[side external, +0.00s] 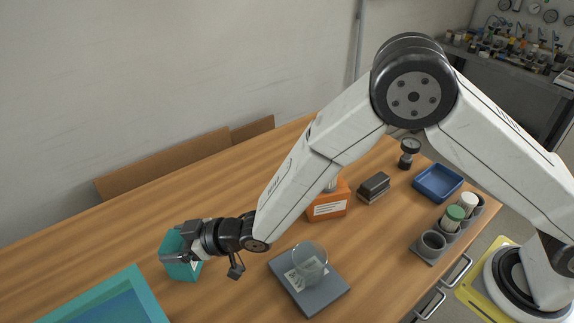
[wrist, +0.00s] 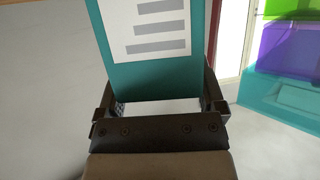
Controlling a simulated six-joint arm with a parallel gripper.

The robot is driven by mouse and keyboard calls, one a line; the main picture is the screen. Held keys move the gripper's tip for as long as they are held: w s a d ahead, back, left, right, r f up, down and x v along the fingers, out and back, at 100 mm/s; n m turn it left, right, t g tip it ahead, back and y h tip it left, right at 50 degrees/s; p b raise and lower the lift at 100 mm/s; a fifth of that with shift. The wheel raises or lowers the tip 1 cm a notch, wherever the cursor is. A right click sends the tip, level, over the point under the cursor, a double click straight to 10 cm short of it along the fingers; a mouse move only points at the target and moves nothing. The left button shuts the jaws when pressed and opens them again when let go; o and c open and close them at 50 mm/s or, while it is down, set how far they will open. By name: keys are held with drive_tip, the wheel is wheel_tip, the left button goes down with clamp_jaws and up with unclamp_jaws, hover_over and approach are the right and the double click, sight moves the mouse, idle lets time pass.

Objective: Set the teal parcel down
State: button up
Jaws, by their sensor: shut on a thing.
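The teal parcel (side external: 184,269) is a box with a white label, at the left of the wooden table in the side view. My gripper (side external: 174,256) is shut on it, reaching in from the right. In the wrist view the parcel (wrist: 158,77) stands between the two fingers (wrist: 165,104), its label with grey bars facing the camera. The gripper hides part of the parcel's top in the side view. I cannot tell whether its underside touches the table.
A teal-rimmed tray (side external: 143,283) lies at the lower left, near the parcel. A grey scale-like slab (side external: 325,295) with a clear glass vessel (side external: 309,262), an orange box (side external: 327,207) and a jar rack (side external: 426,252) stand to the right. The table behind the parcel is clear.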

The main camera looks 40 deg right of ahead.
drive_tip(key=shift+f, duration=1.1)
drive_tip(key=shift+f, duration=0.15)
drive_tip(key=o, duration=1.1)
drive_tip(key=shift+s+d+r, duration=0.15)
drive_tip(key=shift+r, duration=0.05)
drive_tip(key=shift+v, duration=3.55)
